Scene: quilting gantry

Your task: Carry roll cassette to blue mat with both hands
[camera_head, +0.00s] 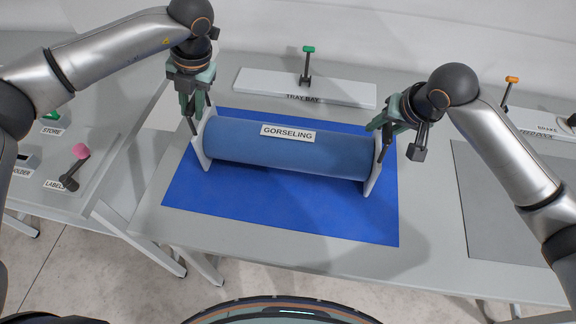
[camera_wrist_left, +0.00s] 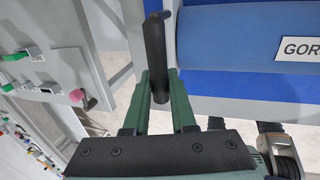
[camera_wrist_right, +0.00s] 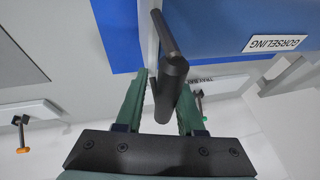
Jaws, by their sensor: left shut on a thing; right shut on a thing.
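The roll cassette (camera_head: 290,150) is a blue cylinder with white end plates and a label reading GORSELING. It is over the blue mat (camera_head: 280,215) in the head view; I cannot tell whether it touches the mat. My left gripper (camera_head: 192,125) is shut on the dark handle at its left end, and the handle shows between the fingers in the left wrist view (camera_wrist_left: 158,85). My right gripper (camera_head: 385,130) is shut on the dark handle at its right end, seen in the right wrist view (camera_wrist_right: 165,90). The roll hides the middle of the mat.
The blue mat lies on a grey table (camera_head: 300,255). Behind it is a white TRAY BAY plate (camera_head: 345,92) with a green-topped post (camera_head: 308,62). A grey pad (camera_head: 500,200) lies at right. A side table (camera_head: 100,180) with a pink knob (camera_head: 80,152) stands at left.

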